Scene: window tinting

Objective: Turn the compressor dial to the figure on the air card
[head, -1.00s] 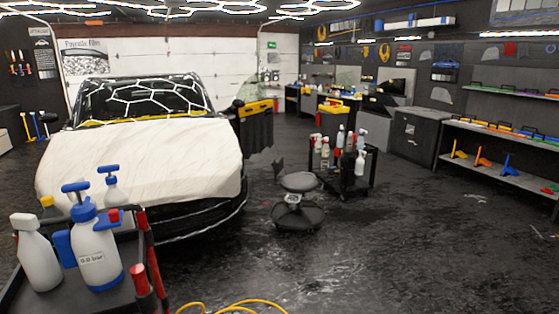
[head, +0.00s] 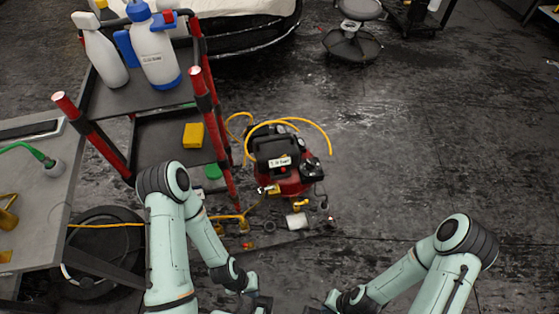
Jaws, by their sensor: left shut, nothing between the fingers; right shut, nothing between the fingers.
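The red and black compressor (head: 287,183) stands on the dark floor in the middle of the head view, right of the cart. A small white label (head: 280,161) is on its dark front; its print is too small to read surely. I cannot make out the dial or its setting, and I cannot pick out the air card. My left gripper (head: 262,303) and my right gripper (head: 318,308) are at the bottom edge, partly cut off, both shut and empty. In the picture they are below the compressor and apart from it.
A red-posted cart (head: 165,135) with a white bottle (head: 104,55) and a blue-white sprayer (head: 153,50) stands left of the compressor. A yellow hose (head: 328,138) loops over it. A grey table (head: 35,195) is at left.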

